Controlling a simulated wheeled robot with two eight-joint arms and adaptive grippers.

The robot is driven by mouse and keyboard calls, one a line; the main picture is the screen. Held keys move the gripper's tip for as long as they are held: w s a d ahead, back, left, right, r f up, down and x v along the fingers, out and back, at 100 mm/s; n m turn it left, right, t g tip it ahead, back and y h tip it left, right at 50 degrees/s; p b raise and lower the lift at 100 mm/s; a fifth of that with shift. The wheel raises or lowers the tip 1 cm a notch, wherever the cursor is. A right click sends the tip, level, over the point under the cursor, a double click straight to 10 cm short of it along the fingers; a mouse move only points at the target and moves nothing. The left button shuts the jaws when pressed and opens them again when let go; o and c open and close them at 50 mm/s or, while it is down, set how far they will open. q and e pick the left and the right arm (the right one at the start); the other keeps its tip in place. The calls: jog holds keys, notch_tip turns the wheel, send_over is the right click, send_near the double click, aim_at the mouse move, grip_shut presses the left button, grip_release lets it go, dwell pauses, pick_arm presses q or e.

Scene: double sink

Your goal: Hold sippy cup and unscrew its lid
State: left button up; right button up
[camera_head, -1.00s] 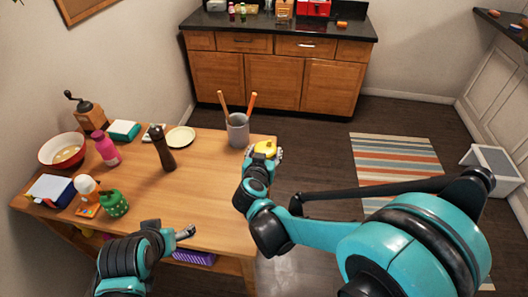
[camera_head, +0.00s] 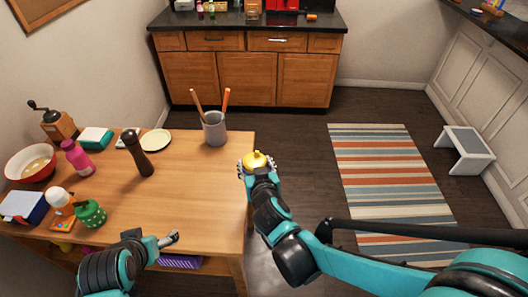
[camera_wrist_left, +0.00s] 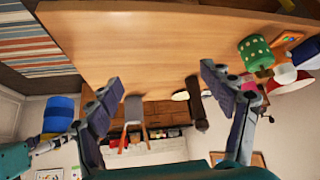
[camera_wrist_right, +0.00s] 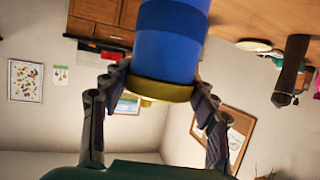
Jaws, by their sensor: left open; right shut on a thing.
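The sippy cup shows its yellow lid (camera_head: 257,159) at the table's right edge in the head view. In the right wrist view its blue body (camera_wrist_right: 172,40) stands between my fingers, with a yellow band at its end. My right gripper (camera_head: 256,167) is shut on the cup. The cup's blue body also shows at the left of the left wrist view (camera_wrist_left: 58,114), held by my right gripper. My left gripper (camera_head: 168,241) is open and empty above the table's near edge, to the left of the cup and apart from it.
The wooden table (camera_head: 190,190) is clear in its middle and right. A grey utensil holder (camera_head: 214,129) stands near its far right corner. A dark pepper mill (camera_head: 138,155), pink bottle (camera_head: 76,158), green pot (camera_head: 90,213) and red bowl (camera_head: 30,163) are on the left.

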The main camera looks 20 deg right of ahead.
pick_arm(q)
jog(key=shift+c, duration=0.4)
pick_arm(e)
jog(key=a, duration=0.1)
jog(key=s+a+n+y, duration=0.1)
jog(key=a+r+y, duration=0.1)
jog(key=a, duration=0.1)
jog(key=shift+s+n, duration=0.3)
jog(key=shift+s, duration=0.05)
grip_shut()
pick_arm(q)
notch_tip(320, 180, up, 11)
jog(key=m+g, duration=0.7)
jog(key=m, duration=1.4)
send_over(245, 166)
jog(key=shift+w+r, duration=0.1)
jog(key=shift+r, duration=0.1)
jog(key=shift+f+m, duration=0.25)
jog(key=shift+m, duration=0.05)
notch_tip(245, 166, down, 7)
jog(key=shift+f, duration=0.2)
pick_arm(e)
jog(key=shift+a, duration=0.15)
